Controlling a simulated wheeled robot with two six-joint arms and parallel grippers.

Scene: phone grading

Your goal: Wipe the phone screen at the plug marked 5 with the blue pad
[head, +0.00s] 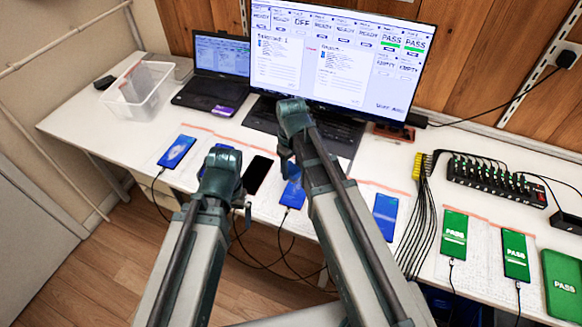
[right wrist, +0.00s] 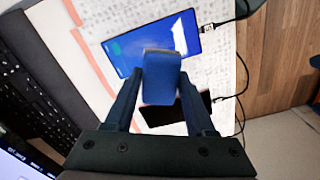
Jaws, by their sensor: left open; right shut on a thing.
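The blue pad (right wrist: 160,78) is clamped between the fingers of my right gripper (head: 287,162). In the right wrist view it covers part of a lit blue-screened phone (right wrist: 150,42) and a black-screened phone (right wrist: 180,108). I cannot tell whether it touches either. In the head view the blue phone (head: 292,195) lies below the right gripper, with the black phone (head: 257,175) to its left. Another blue phone (head: 385,215) lies right of my right arm. My left gripper (head: 222,172) is over another phone; its fingertips are hidden.
The monitor (head: 340,50) and keyboard (head: 330,130) stand behind the phones. A laptop (head: 212,75) and clear bin (head: 140,92) are at back left. Green PASS phones (head: 454,235) and a hub (head: 495,180) are at right. Charging cables hang over the front edge.

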